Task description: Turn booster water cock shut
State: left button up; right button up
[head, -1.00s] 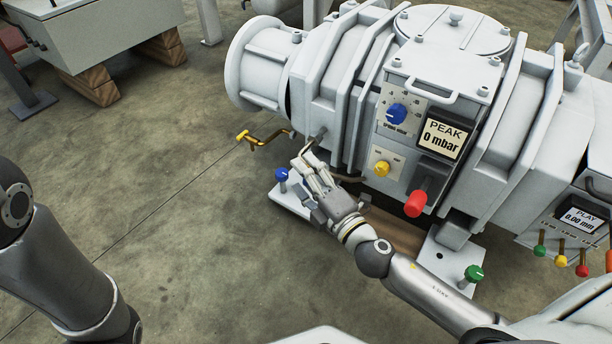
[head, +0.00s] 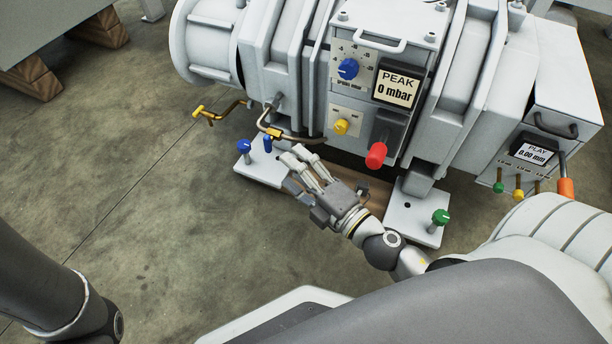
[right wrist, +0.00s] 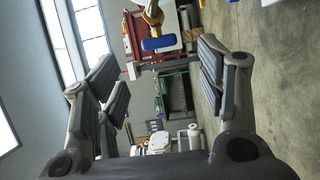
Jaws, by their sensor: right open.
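A small cock with a blue handle (head: 267,143) sits at the end of a curved brass pipe (head: 296,137) below the white booster pump (head: 300,60). A second pipe to its left carries a yellow handle (head: 205,114). My right gripper (head: 298,164) is open and empty, just below and right of the blue handle, with a gap between them. In the right wrist view, a blue handle on a yellow-brass body (right wrist: 157,43) shows at the top, beyond the open fingers (right wrist: 160,66) and not between them. My left gripper is out of view.
A blue floor knob (head: 244,147) on a white foot plate stands close left of the blue handle. A red knob (head: 376,155) sticks out from the pump front, and a green knob (head: 441,217) stands on the right foot.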

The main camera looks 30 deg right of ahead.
jog(key=shift+v, duration=1.3)
